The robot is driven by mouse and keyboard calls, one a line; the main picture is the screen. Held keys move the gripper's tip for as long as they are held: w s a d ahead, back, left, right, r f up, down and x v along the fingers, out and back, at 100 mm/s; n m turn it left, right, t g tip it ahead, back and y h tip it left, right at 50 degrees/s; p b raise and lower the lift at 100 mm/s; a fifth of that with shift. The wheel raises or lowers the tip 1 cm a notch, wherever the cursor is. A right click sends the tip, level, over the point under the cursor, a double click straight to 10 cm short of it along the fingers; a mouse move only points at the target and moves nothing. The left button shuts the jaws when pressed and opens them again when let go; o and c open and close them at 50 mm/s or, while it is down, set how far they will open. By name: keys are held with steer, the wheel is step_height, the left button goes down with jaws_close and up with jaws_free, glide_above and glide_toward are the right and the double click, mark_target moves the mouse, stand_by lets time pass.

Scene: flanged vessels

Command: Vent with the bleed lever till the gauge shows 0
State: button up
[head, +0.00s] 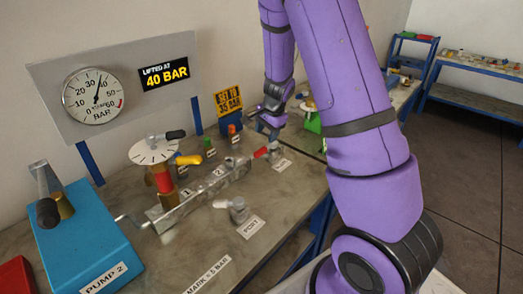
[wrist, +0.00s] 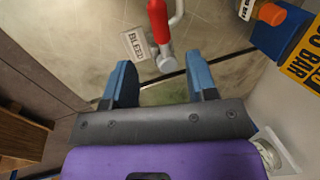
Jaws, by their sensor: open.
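The bleed lever has a red handle (head: 261,152) at the right end of the metal manifold (head: 205,185). In the wrist view its red handle (wrist: 158,20) runs up from a grey pivot, beside the BLEED label (wrist: 136,44). My gripper (wrist: 161,70) is open and empty; the lever's pivot shows just beyond the gap between its blue fingertips. In the head view my gripper (head: 268,122) is above and behind the lever; contact cannot be made out. The round gauge (head: 92,96) has its needle near 40 bar.
A sign (head: 164,73) reads "LIFTED AT 40 BAR"; a yellow sign (head: 229,103) reads "SET TO 35 BAR". A yellow-handled lever (head: 188,160) and a black-handled lever (head: 175,135) stand left of the bleed. The blue PUMP 2 (head: 85,245) is at front left.

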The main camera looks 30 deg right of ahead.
mark_target(261, 150)
steer(key=x, duration=0.9)
jaws_close()
